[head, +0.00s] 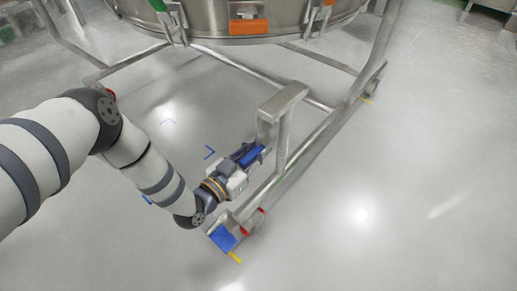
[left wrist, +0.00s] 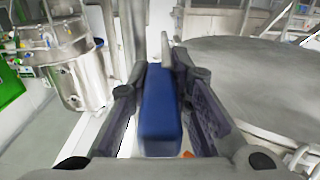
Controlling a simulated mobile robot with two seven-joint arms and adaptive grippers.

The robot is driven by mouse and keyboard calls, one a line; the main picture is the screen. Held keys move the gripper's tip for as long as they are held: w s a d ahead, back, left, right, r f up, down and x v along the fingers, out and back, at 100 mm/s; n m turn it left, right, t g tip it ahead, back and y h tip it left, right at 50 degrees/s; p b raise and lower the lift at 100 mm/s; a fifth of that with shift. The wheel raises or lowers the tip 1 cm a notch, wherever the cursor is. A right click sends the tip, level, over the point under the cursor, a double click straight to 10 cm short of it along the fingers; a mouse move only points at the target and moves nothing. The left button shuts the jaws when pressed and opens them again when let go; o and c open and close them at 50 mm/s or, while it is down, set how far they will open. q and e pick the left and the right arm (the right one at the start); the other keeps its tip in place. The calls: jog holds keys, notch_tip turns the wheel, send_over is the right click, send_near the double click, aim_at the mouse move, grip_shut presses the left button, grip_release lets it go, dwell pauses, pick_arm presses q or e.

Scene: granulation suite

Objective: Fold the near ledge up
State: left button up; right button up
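The near ledge is probably the small blue pedal-like plate (head: 222,237) at the frame's near caster, beside a red part and a yellow tab. My left gripper (head: 254,149) is above the lower rail, up and to the right of that plate and apart from it. In the left wrist view, my left gripper's (left wrist: 160,72) two dark fingers lie along both sides of a blue block (left wrist: 160,115) and appear closed on it. A grey strip sticks out beyond the block. The block also shows in the head view (head: 256,156). My right gripper is not in view.
A steel post with a flat top (head: 284,100) stands just beyond my left gripper. The lower rail (head: 300,165) runs to a far caster. A large steel vessel (head: 240,22) is above. Open floor (head: 400,200) lies to the right.

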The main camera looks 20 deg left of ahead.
pick_arm(q)
grip_shut()
jog(key=shift+a, duration=0.15)
jog(key=w+a+r+m+p, duration=0.4)
jog(key=a+r+m+p, duration=0.7)
jog(key=m, duration=0.5)
jog(key=shift+w+a+r+m, duration=0.15)
jog(key=shift+a+r+m, duration=0.25)
jog(key=shift+r, duration=0.45)
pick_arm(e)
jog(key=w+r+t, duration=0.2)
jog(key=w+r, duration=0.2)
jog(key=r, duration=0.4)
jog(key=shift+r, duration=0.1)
pick_arm(q)
jog(key=o, duration=0.8)
grip_release()
jog(key=shift+c, duration=0.2)
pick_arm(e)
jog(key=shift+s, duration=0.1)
